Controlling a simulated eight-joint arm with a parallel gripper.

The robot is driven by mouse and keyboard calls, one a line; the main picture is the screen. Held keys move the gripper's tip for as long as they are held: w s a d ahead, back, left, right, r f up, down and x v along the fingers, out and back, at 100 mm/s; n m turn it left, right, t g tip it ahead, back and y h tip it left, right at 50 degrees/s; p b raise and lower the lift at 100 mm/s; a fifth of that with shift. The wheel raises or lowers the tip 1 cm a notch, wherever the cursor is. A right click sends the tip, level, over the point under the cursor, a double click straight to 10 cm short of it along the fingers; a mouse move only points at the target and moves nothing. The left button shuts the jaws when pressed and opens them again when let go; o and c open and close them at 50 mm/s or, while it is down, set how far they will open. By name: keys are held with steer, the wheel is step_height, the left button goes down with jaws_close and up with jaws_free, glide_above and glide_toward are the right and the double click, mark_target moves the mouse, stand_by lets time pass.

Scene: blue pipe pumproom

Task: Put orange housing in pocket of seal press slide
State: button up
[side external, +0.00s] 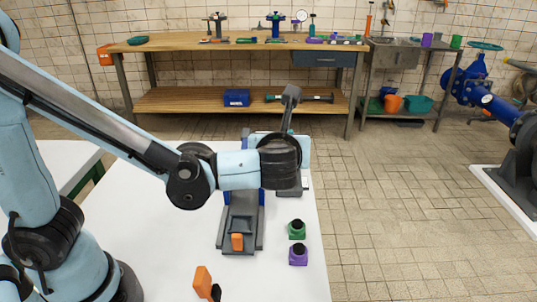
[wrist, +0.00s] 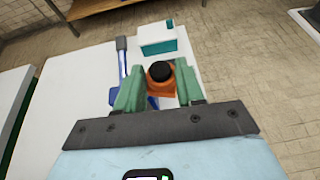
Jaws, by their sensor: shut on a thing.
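In the wrist view, my gripper (wrist: 160,84) has its green fingers closed on the sides of the orange housing (wrist: 158,92), which has a round black top. In the side view my wrist hides the gripper and the held housing. I cannot make out the pocket clearly. The housing's height above the table is unclear.
Green (side external: 297,230) and purple (side external: 298,255) housings with black tops stand right of the slide. Another orange piece (side external: 202,281) is at the table's near edge. A white and teal box (wrist: 158,38) stands beyond my gripper. The table's left part is clear.

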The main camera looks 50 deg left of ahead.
steer(key=shift+s+a+r+m+t+h, duration=1)
steer(key=shift+a+m+h, duration=0.35)
steer(key=shift+a, duration=2)
steer(key=s+d+f+n+g+y, duration=0.1)
steer(key=d+f+n+g+y, duration=0.1)
steer(key=d, duration=0.6)
steer(key=s+d+f+n+g+y, duration=0.1)
steer(key=d+f+n+g+y, duration=0.2)
steer(key=d+f, duration=0.3)
steer(key=d+n, duration=0.1)
steer(key=d, duration=0.2)
steer(key=shift+d+f, duration=0.25)
steer(key=shift+d, duration=0.05)
steer(key=shift+s, duration=0.1)
steer(key=x, duration=0.4)
steer(key=w+d+f+x, duration=0.1)
steer(key=x, duration=0.3)
steer(key=d+f+x, duration=0.1)
steer(key=x, duration=0.4)
steer(key=shift+w+a, duration=0.15)
steer(key=shift+w, duration=0.25)
steer(key=shift+f, duration=1.8)
steer(key=shift+f, duration=0.1)
